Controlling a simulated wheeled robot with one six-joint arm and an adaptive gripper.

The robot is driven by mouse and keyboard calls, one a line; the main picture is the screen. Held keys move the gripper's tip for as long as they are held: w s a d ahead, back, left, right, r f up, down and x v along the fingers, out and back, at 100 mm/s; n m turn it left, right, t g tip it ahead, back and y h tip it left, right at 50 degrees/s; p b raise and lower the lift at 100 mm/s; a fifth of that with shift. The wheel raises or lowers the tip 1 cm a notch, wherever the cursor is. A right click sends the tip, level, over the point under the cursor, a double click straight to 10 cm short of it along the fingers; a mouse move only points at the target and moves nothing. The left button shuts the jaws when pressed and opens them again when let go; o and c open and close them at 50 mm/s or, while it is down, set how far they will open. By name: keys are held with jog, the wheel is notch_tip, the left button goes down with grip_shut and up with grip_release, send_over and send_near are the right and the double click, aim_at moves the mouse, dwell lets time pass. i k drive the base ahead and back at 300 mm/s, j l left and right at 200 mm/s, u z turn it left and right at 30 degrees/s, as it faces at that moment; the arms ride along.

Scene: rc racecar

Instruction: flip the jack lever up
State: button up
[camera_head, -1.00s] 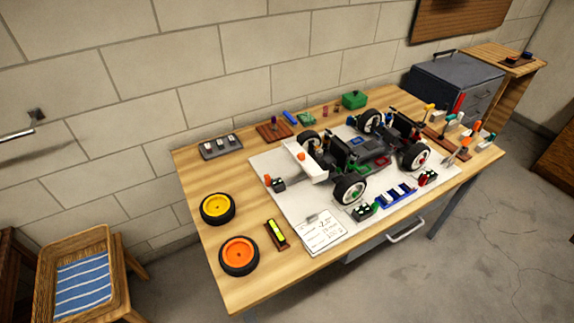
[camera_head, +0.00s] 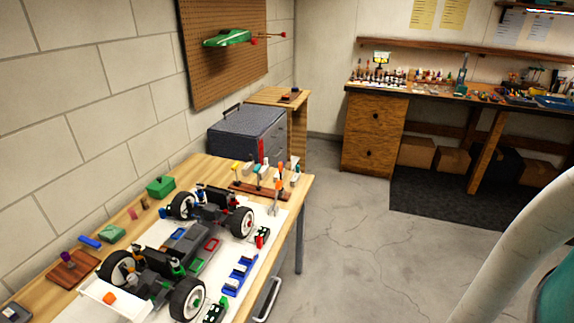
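The RC car (camera_head: 180,248) stands on a white mat (camera_head: 266,222) on the wooden workbench, in the lower left of the head view. Its dark chassis carries black tyres with white rims, and a white rear wing (camera_head: 108,298) with an orange part on it. I cannot make out a jack lever; it may be hidden by the car or too small to tell. My gripper is out of view. A pale, curved part of my arm (camera_head: 515,245) crosses the right edge, apart from the bench.
A tool rack (camera_head: 262,190) with coloured handles stands at the bench's far right corner. A blue tray (camera_head: 238,275) and small red and green parts lie right of the car. A grey toolbox (camera_head: 245,135) stands behind. Open concrete floor (camera_head: 345,250) lies to the right.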

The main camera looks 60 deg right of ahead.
aim_at(279, 185)
jog(key=i+l+z, duration=0.2)
jog(key=z, duration=0.3)
jog(key=i+l+z, duration=0.2)
jog(key=z, duration=0.3)
